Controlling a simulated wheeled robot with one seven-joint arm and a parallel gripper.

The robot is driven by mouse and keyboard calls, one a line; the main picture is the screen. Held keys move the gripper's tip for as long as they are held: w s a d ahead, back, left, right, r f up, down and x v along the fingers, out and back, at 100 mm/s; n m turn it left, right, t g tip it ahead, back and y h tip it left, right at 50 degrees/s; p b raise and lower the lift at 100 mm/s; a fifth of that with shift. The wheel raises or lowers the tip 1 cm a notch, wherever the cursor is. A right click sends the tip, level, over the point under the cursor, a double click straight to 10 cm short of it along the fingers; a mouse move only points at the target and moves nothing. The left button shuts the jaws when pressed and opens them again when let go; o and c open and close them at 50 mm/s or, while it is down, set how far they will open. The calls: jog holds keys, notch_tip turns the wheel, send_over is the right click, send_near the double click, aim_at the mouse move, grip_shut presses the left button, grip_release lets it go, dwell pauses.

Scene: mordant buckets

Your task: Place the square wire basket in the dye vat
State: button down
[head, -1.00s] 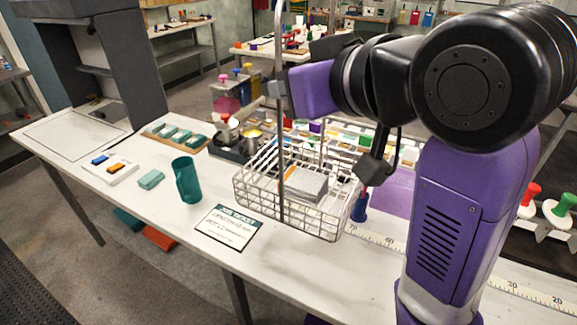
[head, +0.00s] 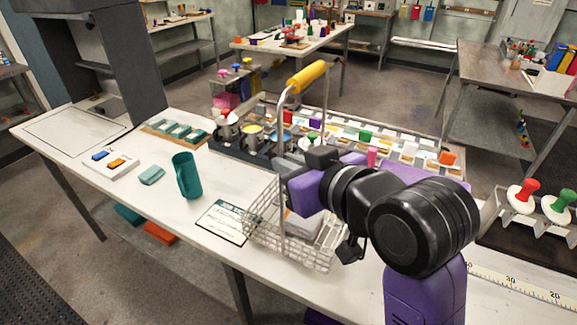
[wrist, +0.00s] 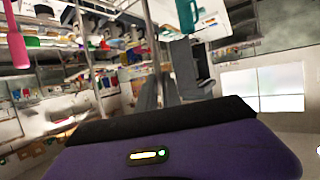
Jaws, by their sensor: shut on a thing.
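The square wire basket (head: 262,226) is a pale wire cage at the front middle of the bench in the head view. It has a tall wire handle with a yellow grip (head: 307,77) on top, and a grey-white block (head: 306,224) shows inside it. My gripper (head: 285,172) is shut on the near upright of the handle, well below the yellow grip. My arm hides the basket's right side. I cannot tell whether the basket rests on the bench or hangs just above it. I cannot pick out a dye vat for certain.
A printed card (head: 222,222) lies left of the basket, partly behind its wires. A teal cup (head: 187,176) stands further left. A dark unit (head: 236,148) with pots and a long rack of coloured items (head: 375,138) stand behind. The bench's left front is mostly clear.

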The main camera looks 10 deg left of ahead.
jog(key=shift+f, duration=0.3)
jog(key=c, duration=1.5)
grip_release()
jog(key=shift+f, duration=0.1)
jog(key=shift+s+d, duration=0.1)
jog(key=p+v, duration=0.2)
jog(key=v, duration=1)
